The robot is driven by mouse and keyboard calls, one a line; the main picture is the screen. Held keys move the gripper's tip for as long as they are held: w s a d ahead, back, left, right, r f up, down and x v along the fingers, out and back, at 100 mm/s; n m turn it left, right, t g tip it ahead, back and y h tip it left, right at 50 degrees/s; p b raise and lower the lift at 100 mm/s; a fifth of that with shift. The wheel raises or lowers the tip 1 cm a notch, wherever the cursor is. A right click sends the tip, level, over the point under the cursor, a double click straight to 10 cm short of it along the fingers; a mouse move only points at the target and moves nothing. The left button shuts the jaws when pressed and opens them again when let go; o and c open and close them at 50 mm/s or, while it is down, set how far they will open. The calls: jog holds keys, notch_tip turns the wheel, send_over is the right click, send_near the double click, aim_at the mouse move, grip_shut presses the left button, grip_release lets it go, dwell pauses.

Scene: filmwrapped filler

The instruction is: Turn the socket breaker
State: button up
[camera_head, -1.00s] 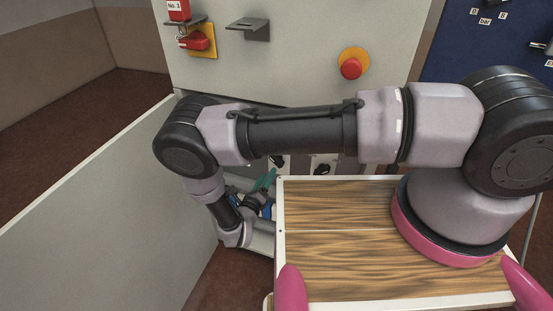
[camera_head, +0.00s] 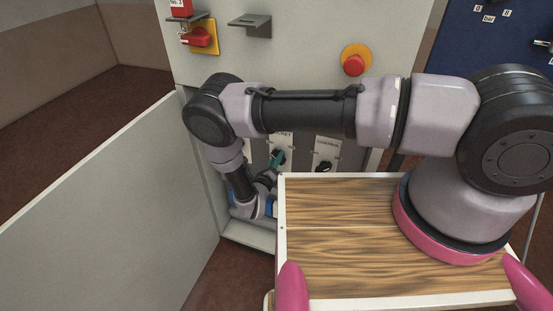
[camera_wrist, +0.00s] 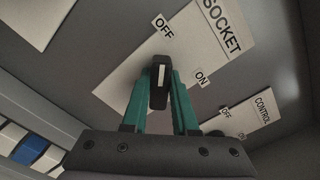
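The SOCKET breaker is a black knob (camera_wrist: 160,85) with a white mark, on a pale SOCKET plate (camera_wrist: 217,50) with OFF and ON labels. In the wrist view its white mark points up, towards the OFF label (camera_wrist: 163,25); the ON label (camera_wrist: 201,77) is to its right. My gripper (camera_wrist: 161,80) has teal fingers, one on each side of the knob and very close to it. I cannot tell whether they press on it. In the head view my gripper (camera_head: 277,160) is low at the panel and partly hides the knob.
A CONTROL plate (camera_wrist: 255,115) is right of the SOCKET plate; its black knob (camera_head: 324,167) shows in the head view. Higher up are a red emergency button (camera_head: 354,65) and a red switch on yellow (camera_head: 198,38).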

grip_shut()
jog(key=m, duration=0.3)
jog(key=shift+m, duration=0.4)
jog(key=m, duration=0.4)
jog(key=shift+s+d+m, duration=0.1)
jog(key=shift+m, duration=0.2)
jog(key=m, duration=0.4)
jog(key=shift+d+m, duration=0.1)
jog(key=shift+m, duration=2.7)
jog(key=o, duration=0.9)
grip_release()
jog(key=shift+c, duration=0.2)
